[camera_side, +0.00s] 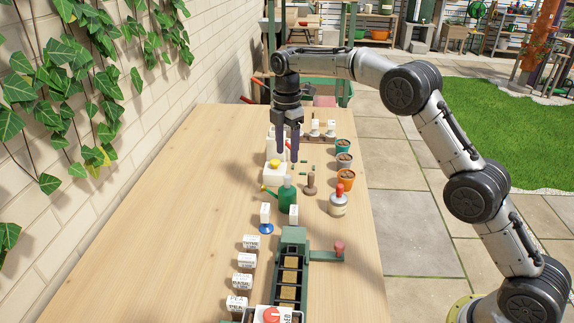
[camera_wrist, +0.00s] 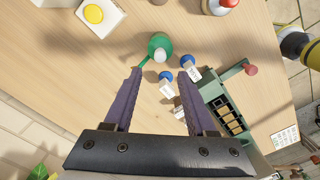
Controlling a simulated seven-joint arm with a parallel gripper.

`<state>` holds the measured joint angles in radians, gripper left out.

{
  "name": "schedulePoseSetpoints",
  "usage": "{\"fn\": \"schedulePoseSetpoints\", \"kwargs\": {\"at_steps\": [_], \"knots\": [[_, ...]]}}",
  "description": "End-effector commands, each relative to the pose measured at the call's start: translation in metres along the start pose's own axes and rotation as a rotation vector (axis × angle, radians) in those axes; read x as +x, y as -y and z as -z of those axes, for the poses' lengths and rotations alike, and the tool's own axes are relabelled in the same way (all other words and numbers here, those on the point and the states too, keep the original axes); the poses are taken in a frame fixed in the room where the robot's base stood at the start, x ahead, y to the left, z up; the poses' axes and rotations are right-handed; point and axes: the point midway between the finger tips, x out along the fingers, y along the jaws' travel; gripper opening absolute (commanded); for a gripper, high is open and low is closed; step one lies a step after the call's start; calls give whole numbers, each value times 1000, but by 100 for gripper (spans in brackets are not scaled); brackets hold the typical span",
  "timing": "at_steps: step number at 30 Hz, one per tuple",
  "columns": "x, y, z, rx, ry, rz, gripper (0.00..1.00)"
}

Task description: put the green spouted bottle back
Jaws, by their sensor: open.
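The green spouted bottle (camera_side: 287,194) stands upright on the wooden table, its thin spout pointing to the left in the side view. In the wrist view the green bottle (camera_wrist: 160,46) shows from above with its pale cap, just beyond the fingertips. My gripper (camera_side: 287,162) points down above the table, open and empty, with its fingertips higher than the bottle and apart from it. In the wrist view its two purple-grey fingers (camera_wrist: 160,72) are spread wide. No distinct marked place for the bottle can be made out.
White tags on blue bases (camera_side: 265,216) stand close to the bottle. A green slotted tray (camera_side: 288,276) lies nearer. A red-topped bottle (camera_side: 338,203), a wooden tamper (camera_side: 310,184) and orange pot (camera_side: 346,180) are to the right; a white block with a yellow dome (camera_side: 274,173) is behind. The table's left side is clear.

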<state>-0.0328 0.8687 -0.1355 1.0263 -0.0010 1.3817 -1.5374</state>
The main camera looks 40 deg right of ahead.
Motion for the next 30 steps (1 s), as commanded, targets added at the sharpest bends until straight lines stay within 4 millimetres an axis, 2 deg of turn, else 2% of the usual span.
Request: {"fn": "schedulePoseSetpoints", "kwargs": {"at_steps": [4, 14, 17, 20, 23, 27, 30], "knots": [[-19, -1, 0, 0, 0, -2, 56], [-29, 1, 0, 4, 0, -2, 56], [-40, 8, -1, 39, -1, -14, 56], [-64, 26, -3, 126, -4, -43, 56], [-93, 54, -5, 254, -13, -84, 56], [-125, 103, -8, 448, -36, -142, 56], [-142, 141, -10, 584, -59, -182, 56]]}}
